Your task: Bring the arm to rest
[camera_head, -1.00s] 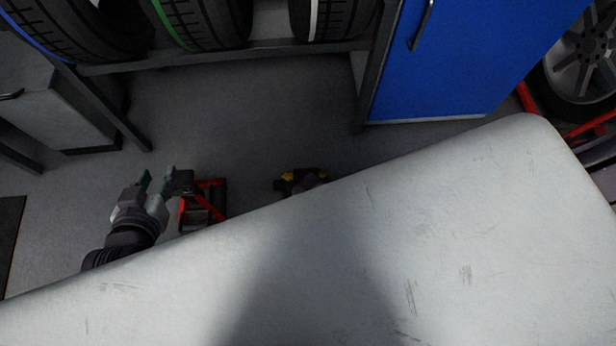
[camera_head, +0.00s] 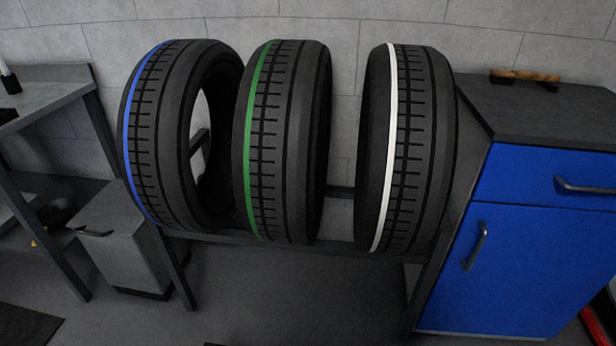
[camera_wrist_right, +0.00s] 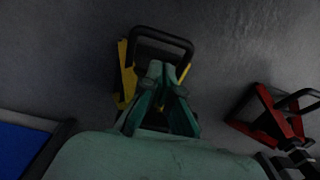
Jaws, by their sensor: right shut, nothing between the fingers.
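My right gripper (camera_wrist_right: 162,72) shows in the right wrist view. Its two green fingers are together, with nothing held between them. They point over a yellow and black object (camera_wrist_right: 126,75) with a dark handle, which the fingers partly cover. A dark piece (camera_wrist_right: 296,162) at the lower right edge of that view looks like part of my left gripper, but it is cut off and its jaws cannot be made out. Neither arm shows in the head view.
A red stand-like object (camera_wrist_right: 270,115) is on the floor at right in the wrist view. In the head view, three tyres with blue (camera_head: 150,140), green (camera_head: 280,140) and white (camera_head: 405,150) stripes stand on a rack (camera_head: 300,246). A blue cabinet (camera_head: 530,260) stands at right.

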